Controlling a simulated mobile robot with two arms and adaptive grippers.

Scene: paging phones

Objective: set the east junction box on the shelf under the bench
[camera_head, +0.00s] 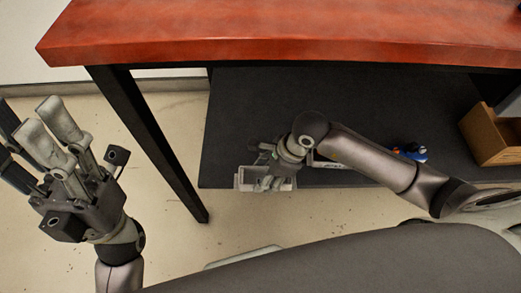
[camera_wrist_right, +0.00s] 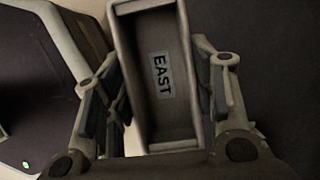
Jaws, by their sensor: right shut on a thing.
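The east junction box (camera_wrist_right: 158,85) is a grey open tray with an "EAST" label inside, seen in the right wrist view. My right gripper (camera_wrist_right: 160,100) is shut on it, one finger on each long side. In the head view the box (camera_head: 247,178) is at the front left edge of the dark shelf (camera_head: 255,110) under the bench (camera_head: 270,35), partly hidden by my right gripper (camera_head: 270,181). I cannot tell whether it touches the shelf. My left gripper (camera_head: 48,131) is open and empty, left of the bench leg.
A black bench leg (camera_head: 150,135) stands left of the shelf. A brown open carton (camera_head: 492,140) is at the shelf's right end. A blue object (camera_head: 413,153) and a pale object lie partly behind my right arm. The shelf's middle and back look clear.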

